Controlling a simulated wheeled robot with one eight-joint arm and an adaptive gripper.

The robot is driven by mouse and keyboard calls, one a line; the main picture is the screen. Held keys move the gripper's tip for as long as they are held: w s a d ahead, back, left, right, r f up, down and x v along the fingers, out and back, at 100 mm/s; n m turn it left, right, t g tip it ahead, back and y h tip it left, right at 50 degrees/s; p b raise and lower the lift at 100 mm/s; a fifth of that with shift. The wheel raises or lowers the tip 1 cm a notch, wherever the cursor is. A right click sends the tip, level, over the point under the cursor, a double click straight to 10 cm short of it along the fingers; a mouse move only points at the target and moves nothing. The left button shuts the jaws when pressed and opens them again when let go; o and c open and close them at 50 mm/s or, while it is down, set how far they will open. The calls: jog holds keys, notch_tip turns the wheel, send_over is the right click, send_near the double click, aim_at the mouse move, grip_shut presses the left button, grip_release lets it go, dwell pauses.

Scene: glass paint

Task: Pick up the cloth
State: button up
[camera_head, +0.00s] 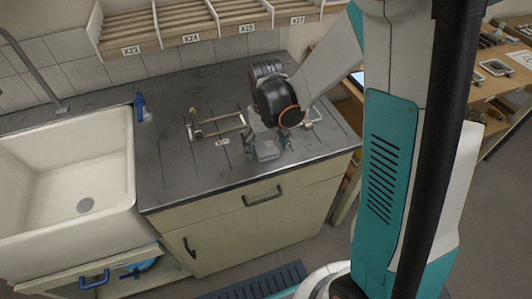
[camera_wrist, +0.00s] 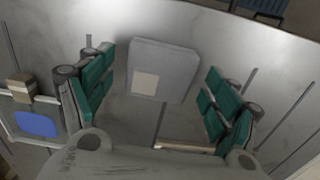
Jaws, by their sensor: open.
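The cloth appears to be the grey, folded, block-like piece (camera_head: 268,152) on the dark worktop (camera_head: 185,180), near its front edge. In the wrist view the cloth (camera_wrist: 165,62) shows a pale square patch on its near side. My gripper (camera_head: 266,141) points down over the worktop at the cloth. In the wrist view my gripper (camera_wrist: 157,88) is open, its green-padded fingers spread left and right of the cloth, with gaps on both sides. Nothing is held. The cloth lies slightly beyond the middle of the jaws. How high the fingers are above the worktop is hard to tell.
A wooden holder (camera_head: 222,132) lies behind and left of my gripper, close to it. A framed piece with a blue patch (camera_wrist: 38,123) lies left of the fingers. A white sink (camera_head: 65,180) is at the left, a blue-handled item (camera_head: 140,107) beside it. Labelled racks (camera_head: 190,22) line the back.

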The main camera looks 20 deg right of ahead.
aim_at(266, 148)
jog(key=shift+f, duration=0.1)
jog(key=c, duration=1.1)
jog(key=shift+c, duration=0.2)
notch_tip(266, 148, up, 20)
jog(key=p, duration=0.6)
